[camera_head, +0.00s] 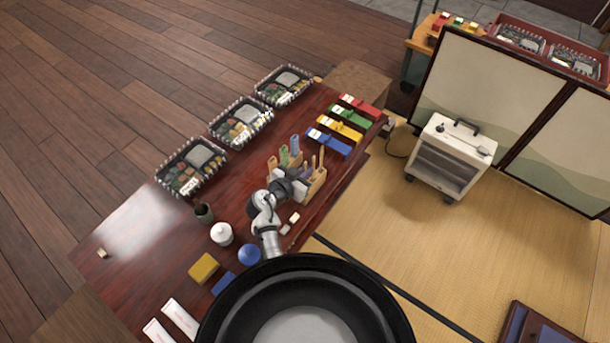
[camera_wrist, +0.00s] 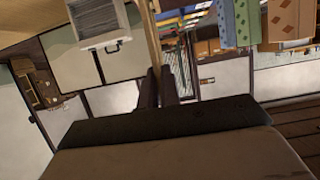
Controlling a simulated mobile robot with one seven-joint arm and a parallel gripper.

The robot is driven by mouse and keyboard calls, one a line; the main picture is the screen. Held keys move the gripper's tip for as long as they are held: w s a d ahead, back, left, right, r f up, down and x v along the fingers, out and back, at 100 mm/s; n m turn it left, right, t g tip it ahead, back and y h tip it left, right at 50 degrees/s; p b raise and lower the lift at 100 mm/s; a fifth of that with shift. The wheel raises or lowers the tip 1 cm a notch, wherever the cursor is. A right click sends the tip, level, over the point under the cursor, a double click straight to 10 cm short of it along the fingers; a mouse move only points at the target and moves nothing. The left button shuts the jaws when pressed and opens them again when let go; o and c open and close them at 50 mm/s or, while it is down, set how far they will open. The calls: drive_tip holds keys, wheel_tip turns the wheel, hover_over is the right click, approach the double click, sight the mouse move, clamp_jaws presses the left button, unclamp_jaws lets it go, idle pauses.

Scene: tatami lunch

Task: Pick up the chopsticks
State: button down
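In the head view, a light wooden holder (camera_head: 313,187) stands on the dark red table, with thin wooden chopsticks (camera_head: 321,157) rising upright at its right end. My gripper (camera_head: 300,186) is at the near side of this holder. Its fingertips are small and partly hidden there. In the wrist view, a tan stick, seemingly the chopsticks (camera_wrist: 152,38), runs down between the two dark fingers of my gripper (camera_wrist: 160,84). The fingers are close together on either side of it and look shut on it. Whether its lower end is still in the holder is hidden.
Patterned pouches or sleeves (camera_head: 283,155) stand in the holder beside the chopsticks. Coloured boxes (camera_head: 345,127) lie behind right. Lunch trays (camera_head: 240,122) line the far left edge.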

wheel_tip(320, 180, up, 26)
drive_tip(key=p, duration=0.6)
drive_tip(key=shift+r+p, duration=0.25)
drive_tip(key=shift+p, duration=0.15)
idle(0.4)
